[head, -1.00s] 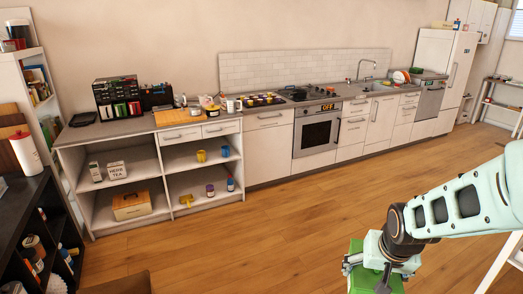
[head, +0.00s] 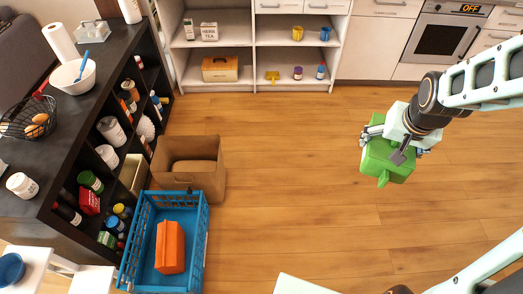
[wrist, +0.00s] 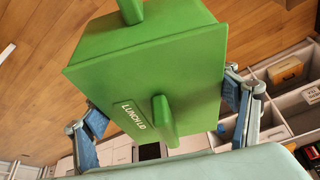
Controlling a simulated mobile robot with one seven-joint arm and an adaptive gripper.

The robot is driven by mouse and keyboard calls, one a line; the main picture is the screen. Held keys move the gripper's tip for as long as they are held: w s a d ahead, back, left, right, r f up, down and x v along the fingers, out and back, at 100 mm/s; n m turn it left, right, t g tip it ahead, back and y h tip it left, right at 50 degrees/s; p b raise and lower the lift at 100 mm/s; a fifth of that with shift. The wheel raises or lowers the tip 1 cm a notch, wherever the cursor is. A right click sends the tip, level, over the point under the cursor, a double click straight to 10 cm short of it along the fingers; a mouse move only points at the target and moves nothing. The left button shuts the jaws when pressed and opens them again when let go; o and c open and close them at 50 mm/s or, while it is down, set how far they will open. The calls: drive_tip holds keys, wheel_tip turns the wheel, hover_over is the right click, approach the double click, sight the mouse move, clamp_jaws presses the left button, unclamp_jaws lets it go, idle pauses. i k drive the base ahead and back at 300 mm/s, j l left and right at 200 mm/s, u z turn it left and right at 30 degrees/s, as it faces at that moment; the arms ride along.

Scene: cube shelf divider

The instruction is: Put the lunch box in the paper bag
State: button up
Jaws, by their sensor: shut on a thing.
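The lunch box (head: 385,160) is a green box with handle-like knobs, at the right of the head view. It is held in the air above the open wooden floor. It fills the middle of the wrist view (wrist: 150,70), with lettering beginning "LUNCH" on one face. My gripper (head: 394,140) is shut on it, and its fingers (wrist: 165,118) lie on two opposite sides of the box. The paper bag (head: 207,180) is a brown, open-topped, box-shaped thing on the floor, left of centre in the head view. The lunch box is well to the right of it, apart from it.
A blue crate (head: 200,240) holding an orange object (head: 170,247) stands directly in front of the bag. A dark shelf unit (head: 75,150) full of jars and cans is close on the bag's left. White cabinets (head: 250,50) line the back. The floor between bag and gripper is clear.

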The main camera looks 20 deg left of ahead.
sight(193, 171)
drive_tip(key=i+u, duration=0.55)
drive_tip(key=u, duration=0.15)
drive_tip(key=i+u, duration=0.55)
drive_tip(key=u, duration=0.15)
drive_tip(key=i+j+u, duration=0.1)
drive_tip(key=i+u, duration=0.3)
drive_tip(key=i+l+u, duration=0.1)
drive_tip(key=i+u, duration=0.3)
drive_tip(key=i, duration=0.2)
